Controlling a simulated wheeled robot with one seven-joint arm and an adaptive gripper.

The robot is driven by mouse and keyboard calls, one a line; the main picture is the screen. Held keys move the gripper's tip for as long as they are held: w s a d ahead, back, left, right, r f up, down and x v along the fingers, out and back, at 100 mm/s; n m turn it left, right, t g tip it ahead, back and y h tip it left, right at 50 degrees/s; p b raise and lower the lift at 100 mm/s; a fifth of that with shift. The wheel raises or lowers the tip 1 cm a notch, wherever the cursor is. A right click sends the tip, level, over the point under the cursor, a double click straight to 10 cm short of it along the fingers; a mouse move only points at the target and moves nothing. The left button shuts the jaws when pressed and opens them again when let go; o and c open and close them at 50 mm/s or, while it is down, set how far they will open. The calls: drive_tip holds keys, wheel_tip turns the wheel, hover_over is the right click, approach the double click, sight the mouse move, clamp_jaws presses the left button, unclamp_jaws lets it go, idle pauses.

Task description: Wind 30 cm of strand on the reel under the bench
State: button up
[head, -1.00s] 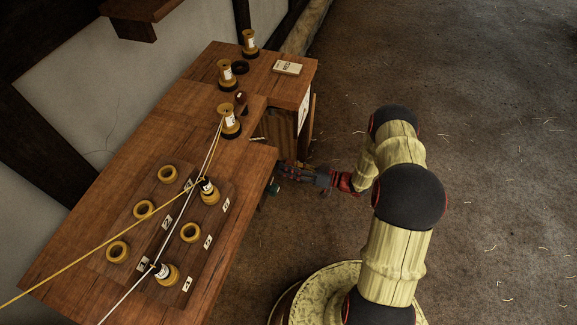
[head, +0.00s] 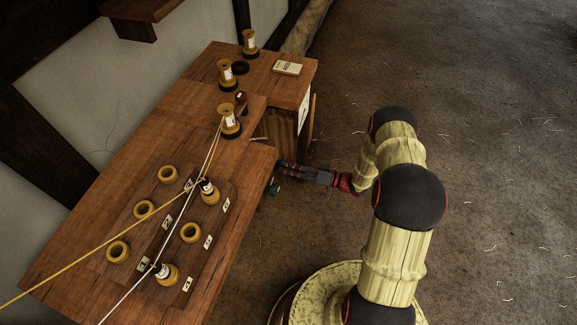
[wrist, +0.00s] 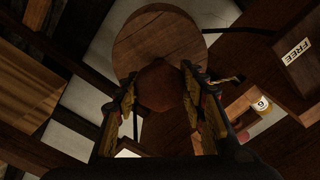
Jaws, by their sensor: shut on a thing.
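The reel (wrist: 152,32) shows in the wrist view as a round wooden disc with a reddish-brown knob (wrist: 163,88) in front of it. My gripper (wrist: 160,82) has a finger on each side of the knob and is shut on it. In the head view my gripper (head: 280,167) is at the right edge of the bench (head: 90,240), low beside it; the reel is hidden there. A white strand (head: 177,213) and a yellow strand (head: 85,259) run over the bench top from a far spool (head: 229,122). Whether a strand is on the reel I cannot tell.
A board on the bench holds several yellow rings (head: 117,251) and labelled spools (head: 167,275). More spools (head: 226,75) and a small book (head: 287,68) are at the back. A sign reading FREE (wrist: 298,50) shows in the wrist view.

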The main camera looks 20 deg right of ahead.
drive_tip(key=m, duration=0.5)
drive_tip(key=shift+m, duration=0.3)
drive_tip(key=m+p, duration=0.1)
drive_tip(key=m, duration=0.3)
drive_tip(key=shift+m, duration=0.3)
drive_tip(key=m+p, duration=0.1)
drive_tip(key=m, duration=0.3)
drive_tip(key=m+p, duration=0.1)
drive_tip(key=m, duration=0.5)
drive_tip(key=m+p, duration=0.1)
drive_tip(key=m, duration=0.9)
drive_tip(key=shift+p, duration=0.35)
drive_tip(key=m, duration=0.4)
drive_tip(key=shift+p, duration=0.35)
drive_tip(key=m, duration=0.4)
drive_tip(key=shift+f+m, duration=0.1)
drive_tip(key=shift+m, duration=0.2)
